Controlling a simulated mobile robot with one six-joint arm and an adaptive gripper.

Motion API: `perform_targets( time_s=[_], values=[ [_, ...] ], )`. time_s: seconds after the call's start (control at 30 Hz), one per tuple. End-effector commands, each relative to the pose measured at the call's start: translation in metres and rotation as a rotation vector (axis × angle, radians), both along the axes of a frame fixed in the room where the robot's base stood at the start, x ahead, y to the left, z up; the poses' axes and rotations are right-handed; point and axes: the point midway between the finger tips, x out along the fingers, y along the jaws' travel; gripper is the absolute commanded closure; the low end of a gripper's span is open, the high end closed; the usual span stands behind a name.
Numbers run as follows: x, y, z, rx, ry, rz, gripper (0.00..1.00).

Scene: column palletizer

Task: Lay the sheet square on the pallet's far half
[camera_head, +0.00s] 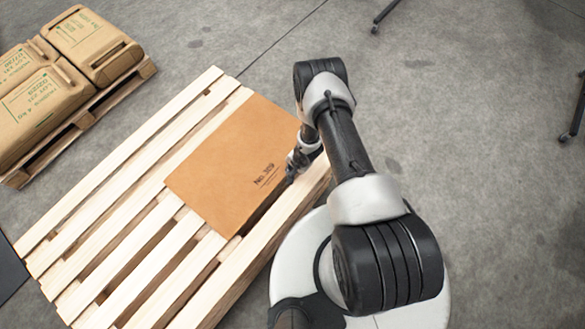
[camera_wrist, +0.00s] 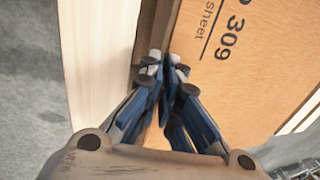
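The sheet (camera_head: 235,160) is a flat orange-brown board with black print, over the far part of the wooden pallet (camera_head: 125,150). Its edges run about parallel to the slats. A few slats on the left stay bare beside it, and its far right corner is hidden behind my arm. My gripper (camera_head: 290,178) is at the sheet's right edge, near the print. In the wrist view my gripper (camera_wrist: 166,68) has its fingertips close together at the edge of the sheet (camera_wrist: 245,75), seemingly pinching it. Whether the sheet's underside touches the slats is unclear.
A second pallet with several brown sacks (camera_head: 92,45) stands at the upper left. Dark stand legs (camera_head: 384,14) show at the top and at the right edge (camera_head: 574,118).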

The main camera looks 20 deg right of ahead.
Motion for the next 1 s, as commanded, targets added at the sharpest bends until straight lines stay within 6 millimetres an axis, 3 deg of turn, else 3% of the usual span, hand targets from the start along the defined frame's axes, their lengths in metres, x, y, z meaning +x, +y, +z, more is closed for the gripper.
perform_targets(
  time_s=[1.0],
  values=[
    [0.0,0.0,-0.016,0.001,-0.001,0.0,1.0]
  ],
)
